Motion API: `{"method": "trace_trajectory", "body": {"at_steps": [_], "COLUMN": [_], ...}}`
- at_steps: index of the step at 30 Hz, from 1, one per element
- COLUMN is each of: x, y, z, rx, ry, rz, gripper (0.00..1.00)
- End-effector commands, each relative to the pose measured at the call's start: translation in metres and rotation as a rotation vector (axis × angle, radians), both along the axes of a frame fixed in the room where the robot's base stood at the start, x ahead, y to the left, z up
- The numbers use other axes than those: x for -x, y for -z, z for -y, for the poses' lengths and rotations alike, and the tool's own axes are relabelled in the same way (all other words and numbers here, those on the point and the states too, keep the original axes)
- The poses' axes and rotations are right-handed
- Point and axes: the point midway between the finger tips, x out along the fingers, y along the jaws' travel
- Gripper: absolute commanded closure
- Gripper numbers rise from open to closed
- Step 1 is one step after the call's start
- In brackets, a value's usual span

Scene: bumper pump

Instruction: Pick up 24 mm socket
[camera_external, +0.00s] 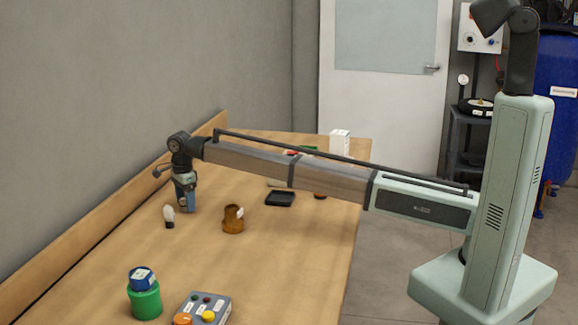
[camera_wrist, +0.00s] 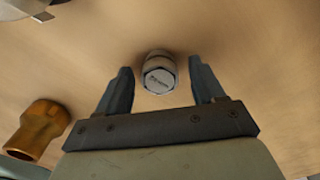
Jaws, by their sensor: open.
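A short silvery metal piece with a hexagonal face and small lettering, which I take as the 24 mm socket (camera_wrist: 158,74), stands on the wooden table in the wrist view. The lettering is too small to read surely. My gripper (camera_wrist: 162,78) is open, with one dark finger on each side of the socket and visible gaps between. Nothing is held. In the external view my gripper (camera_external: 185,207) points down, low over the table near its back board; I cannot make out the socket there.
A brown-bronze fitting (camera_external: 233,219) stands close by and shows in the wrist view (camera_wrist: 38,128). A white-and-black bulb-like item (camera_external: 169,215) is left of my gripper. A black tray (camera_external: 280,199), green container (camera_external: 146,303) and button box (camera_external: 205,308) lie farther off.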

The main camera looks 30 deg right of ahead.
Motion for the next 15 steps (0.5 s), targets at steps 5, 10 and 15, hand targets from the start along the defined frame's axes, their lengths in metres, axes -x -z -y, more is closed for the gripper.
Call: {"method": "trace_trajectory", "body": {"at_steps": [5, 10, 15], "x": [-0.0001, -0.0001, -0.0001], "y": [-0.0004, -0.0005, -0.0006], "z": [-0.0001, -0.0001, -0.0001], "rx": [0.000, 0.000, 0.000], "ry": [0.000, 0.000, 0.000], "rz": [0.000, 0.000, 0.000], "gripper": [0.37, 0.53, 0.69]}}
